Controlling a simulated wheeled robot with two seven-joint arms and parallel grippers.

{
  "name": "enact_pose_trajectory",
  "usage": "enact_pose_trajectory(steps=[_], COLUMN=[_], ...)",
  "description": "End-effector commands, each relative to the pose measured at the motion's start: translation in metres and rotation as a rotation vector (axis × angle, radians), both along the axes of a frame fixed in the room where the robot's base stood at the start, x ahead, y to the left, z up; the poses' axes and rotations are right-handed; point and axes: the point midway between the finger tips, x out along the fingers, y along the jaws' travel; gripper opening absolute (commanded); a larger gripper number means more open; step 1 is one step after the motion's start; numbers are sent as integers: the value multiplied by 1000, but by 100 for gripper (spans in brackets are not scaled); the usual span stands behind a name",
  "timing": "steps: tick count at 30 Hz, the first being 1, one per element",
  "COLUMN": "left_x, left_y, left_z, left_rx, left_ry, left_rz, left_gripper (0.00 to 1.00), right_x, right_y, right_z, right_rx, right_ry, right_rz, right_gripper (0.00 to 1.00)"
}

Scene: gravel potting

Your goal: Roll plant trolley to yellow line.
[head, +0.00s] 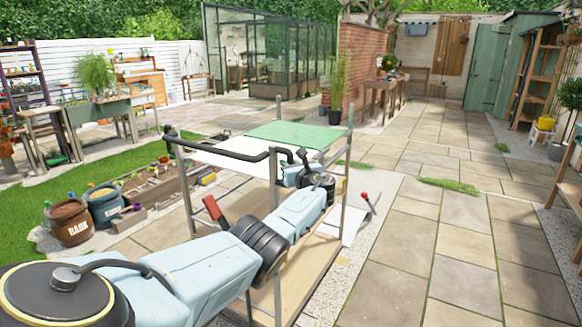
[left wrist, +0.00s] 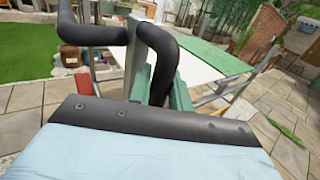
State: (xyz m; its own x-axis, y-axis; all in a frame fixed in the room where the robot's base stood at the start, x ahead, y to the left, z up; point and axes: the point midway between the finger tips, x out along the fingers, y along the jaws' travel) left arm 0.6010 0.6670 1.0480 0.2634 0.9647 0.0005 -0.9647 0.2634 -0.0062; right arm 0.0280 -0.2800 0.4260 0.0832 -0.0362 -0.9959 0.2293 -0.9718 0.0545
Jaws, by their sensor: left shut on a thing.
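The plant trolley stands in front of me with grey posts, a green top panel (head: 298,134), a wooden lower deck (head: 265,300) and a black handle bar (head: 215,151). My left gripper (head: 302,160) is at the bent right end of the handle. In the left wrist view its green fingers (left wrist: 153,88) are shut around the black bar (left wrist: 160,50). A red lever grip (head: 213,208) shows at the trolley's near side, and a red-knobbed lever (head: 365,197) at its right. My left arm hides part of the deck. I see no yellow line. My right gripper is not in view.
Open stone paving (head: 420,235) lies to the right and ahead, with a grass tuft (head: 450,186). A brown barrel (head: 69,222), a blue barrel (head: 105,205) and a wooden planter bed (head: 160,190) stand left. A brick wall (head: 362,65) and work table (head: 383,88) stand beyond.

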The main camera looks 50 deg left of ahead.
Motion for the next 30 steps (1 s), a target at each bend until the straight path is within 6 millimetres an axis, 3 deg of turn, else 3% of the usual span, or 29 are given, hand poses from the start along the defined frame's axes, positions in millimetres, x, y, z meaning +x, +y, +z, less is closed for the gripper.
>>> enact_pose_trajectory(steps=[3, 4, 8, 20, 30], left_x=[1, 1, 1, -1, -13], left_y=[-1, -1, -1, -6, -51], left_z=[1, 1, 1, 1, 2], left_rx=[1, 0, 0, 1, 0], left_ry=[-1, -2, -1, 0, -1], left_rz=[-3, -3, -2, -3, -4], left_gripper=[0, 24, 39, 39, 39], right_x=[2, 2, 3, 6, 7], right_y=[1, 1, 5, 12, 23], right_z=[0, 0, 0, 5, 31], right_rx=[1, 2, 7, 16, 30], right_ry=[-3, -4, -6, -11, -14], right_rz=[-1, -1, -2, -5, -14], right_gripper=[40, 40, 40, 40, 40])
